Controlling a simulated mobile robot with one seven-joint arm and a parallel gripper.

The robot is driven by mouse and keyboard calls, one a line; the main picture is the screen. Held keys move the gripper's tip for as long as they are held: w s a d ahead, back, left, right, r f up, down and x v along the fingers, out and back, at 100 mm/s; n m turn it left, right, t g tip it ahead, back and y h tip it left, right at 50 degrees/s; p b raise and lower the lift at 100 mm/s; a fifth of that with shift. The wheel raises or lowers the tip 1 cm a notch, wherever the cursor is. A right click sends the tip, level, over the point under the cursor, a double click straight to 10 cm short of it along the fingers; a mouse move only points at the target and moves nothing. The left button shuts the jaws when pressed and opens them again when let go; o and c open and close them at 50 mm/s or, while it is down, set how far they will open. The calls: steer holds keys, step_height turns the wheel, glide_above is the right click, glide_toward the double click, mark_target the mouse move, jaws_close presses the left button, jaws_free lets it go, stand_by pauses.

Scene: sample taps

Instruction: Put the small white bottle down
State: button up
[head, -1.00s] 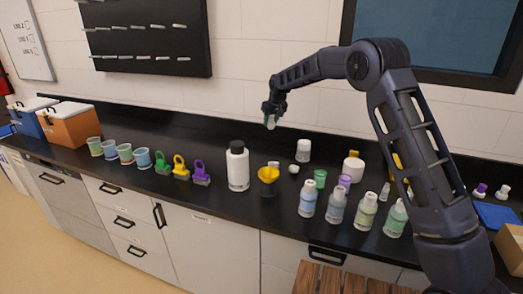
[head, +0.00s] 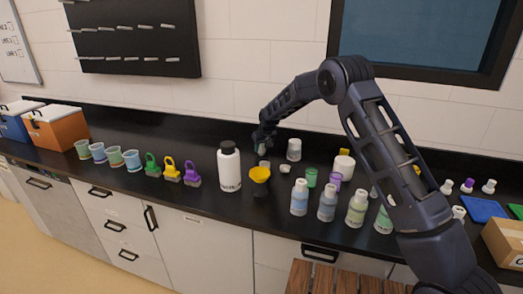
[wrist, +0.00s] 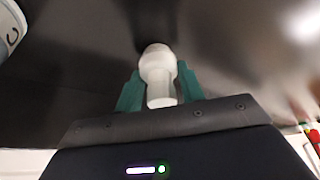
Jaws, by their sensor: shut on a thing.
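My gripper (head: 262,146) is low over the black counter, behind the yellow funnel. It is shut on the small white bottle, which shows between the two green fingers in the wrist view (wrist: 158,72). In the head view the bottle (head: 262,151) is a small pale shape under the fingers. I cannot tell whether its base touches the counter (head: 215,134).
Close by stand a large white bottle with a black cap (head: 229,168), a yellow funnel (head: 260,175), a white jar (head: 294,149) and a small white piece (head: 285,168). Several labelled bottles stand to the right. The counter left of my gripper, towards the wall, is clear.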

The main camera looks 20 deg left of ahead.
steer(key=shift+f, duration=0.55)
steer(key=o, duration=1)
steer(key=shift+f, duration=0.15)
steer(key=shift+c, duration=0.2)
steer(key=v, duration=1.2)
